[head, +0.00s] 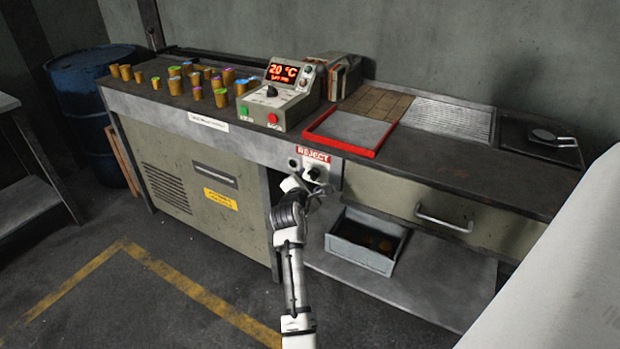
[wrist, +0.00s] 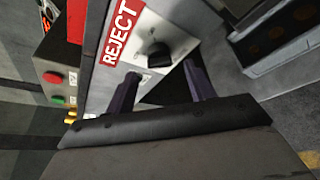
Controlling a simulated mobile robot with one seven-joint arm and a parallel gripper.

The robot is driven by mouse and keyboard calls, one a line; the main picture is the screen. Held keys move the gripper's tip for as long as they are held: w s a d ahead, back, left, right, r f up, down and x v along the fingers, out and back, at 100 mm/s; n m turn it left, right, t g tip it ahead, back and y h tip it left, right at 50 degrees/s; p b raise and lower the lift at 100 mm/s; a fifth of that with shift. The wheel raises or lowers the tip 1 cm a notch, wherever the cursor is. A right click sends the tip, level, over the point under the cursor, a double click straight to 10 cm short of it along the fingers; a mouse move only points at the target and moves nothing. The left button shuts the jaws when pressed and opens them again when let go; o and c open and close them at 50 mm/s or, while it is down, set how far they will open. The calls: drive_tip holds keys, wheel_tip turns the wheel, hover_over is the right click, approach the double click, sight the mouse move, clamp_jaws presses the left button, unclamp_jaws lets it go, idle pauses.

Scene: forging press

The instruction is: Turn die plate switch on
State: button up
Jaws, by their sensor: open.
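A dark rotary knob (head: 314,174) sits on a pale plate on the bench front, just under the red REJECT sign (head: 313,154). In the wrist view the same knob (wrist: 156,54) stands out from its plate beside the sign. I cannot read the plate's small markings, so whether this is the die plate switch is not certain. My gripper (head: 311,189) is just in front of and below the knob. In the wrist view my gripper (wrist: 162,76) is open, with the knob just beyond the gap between its fingertips. No contact is visible.
A control box (head: 288,99) with a dark knob, green and red buttons and a lit display stands on the bench. A red-framed tray (head: 350,131) lies above the sign. A drawer handle (head: 443,219) and an open grey bin (head: 365,243) are to the right.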

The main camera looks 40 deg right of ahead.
sight(311, 178)
drive_tip(key=shift+x, duration=1.45)
drive_tip(key=shift+c, duration=0.4)
drive_tip(key=c, duration=0.9)
drive_tip(key=shift+f+m, duration=0.1)
drive_tip(key=shift+m, duration=0.2)
drive_tip(key=m+t+h+b, duration=0.1)
drive_tip(key=m+b, duration=0.4)
drive_tip(key=b, duration=0.2)
drive_tip(key=f+m+t+h+b, duration=0.1)
drive_tip(key=m+h+b, duration=0.1)
drive_tip(key=m+b, duration=0.4)
drive_tip(key=m+t+h+b, duration=0.1)
drive_tip(key=m+t+b, duration=0.1)
drive_tip(key=m+b, duration=0.3)
drive_tip(key=shift+f+h+b, duration=0.2)
drive_tip(key=shift+h+b, duration=0.2)
drive_tip(key=shift+b, duration=1.65)
drive_tip(key=shift+r+m, duration=0.15)
drive_tip(key=shift+m, duration=0.25)
